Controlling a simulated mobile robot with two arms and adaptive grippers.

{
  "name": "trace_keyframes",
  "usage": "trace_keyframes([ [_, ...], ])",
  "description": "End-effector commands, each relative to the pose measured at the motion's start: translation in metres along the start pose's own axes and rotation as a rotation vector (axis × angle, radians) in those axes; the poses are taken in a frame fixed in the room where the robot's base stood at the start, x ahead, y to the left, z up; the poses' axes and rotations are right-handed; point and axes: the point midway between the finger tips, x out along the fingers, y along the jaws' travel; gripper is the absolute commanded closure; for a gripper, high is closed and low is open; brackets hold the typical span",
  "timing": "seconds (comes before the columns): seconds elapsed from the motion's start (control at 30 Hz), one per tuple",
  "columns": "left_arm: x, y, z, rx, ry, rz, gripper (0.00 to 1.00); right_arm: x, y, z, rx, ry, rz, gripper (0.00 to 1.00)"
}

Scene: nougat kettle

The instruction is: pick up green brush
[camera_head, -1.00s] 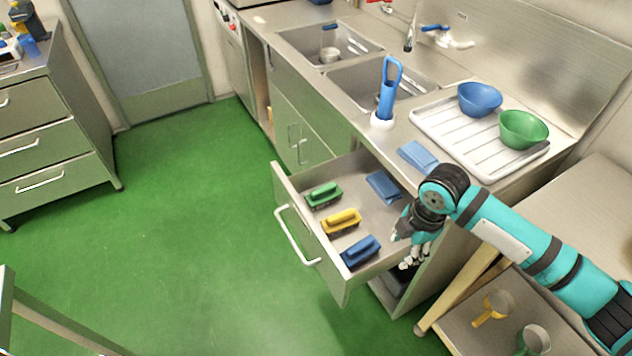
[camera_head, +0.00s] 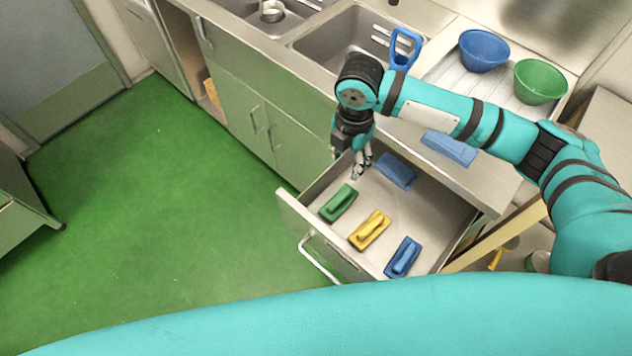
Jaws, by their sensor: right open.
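The green brush (camera_head: 338,202) lies in the open drawer (camera_head: 292,212), at its left side near the front. My right gripper (camera_head: 359,174) is open and empty, pointing down just above and behind the green brush, apart from it. My right arm reaches in from the right across the counter. My left gripper is not in view.
A yellow brush (camera_head: 370,230) and a blue brush (camera_head: 403,257) lie beside the green one in the drawer. A folded blue cloth (camera_head: 396,171) lies behind them. Another blue cloth (camera_head: 449,148) is on the counter. Blue (camera_head: 483,51) and green (camera_head: 540,82) bowls stand at the back.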

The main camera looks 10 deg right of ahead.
Motion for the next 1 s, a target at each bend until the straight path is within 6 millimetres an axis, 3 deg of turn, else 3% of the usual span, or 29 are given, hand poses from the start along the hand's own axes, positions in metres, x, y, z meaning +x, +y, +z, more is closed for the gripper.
trace_keyframes([
  [0.17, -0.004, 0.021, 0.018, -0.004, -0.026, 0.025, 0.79, 0.011, -0.001, 0.0, 0.003, 0.002, -0.003, 0.52],
  [0.37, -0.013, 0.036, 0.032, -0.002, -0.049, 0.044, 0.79, 0.051, -0.001, -0.001, 0.003, 0.002, -0.005, 0.52],
  [0.63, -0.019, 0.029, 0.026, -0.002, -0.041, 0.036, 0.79, 0.105, 0.0, -0.001, 0.002, 0.002, -0.003, 0.52],
  [1.0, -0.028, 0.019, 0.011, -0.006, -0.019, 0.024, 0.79, 0.138, 0.0, -0.005, 0.001, 0.002, -0.003, 0.52],
])
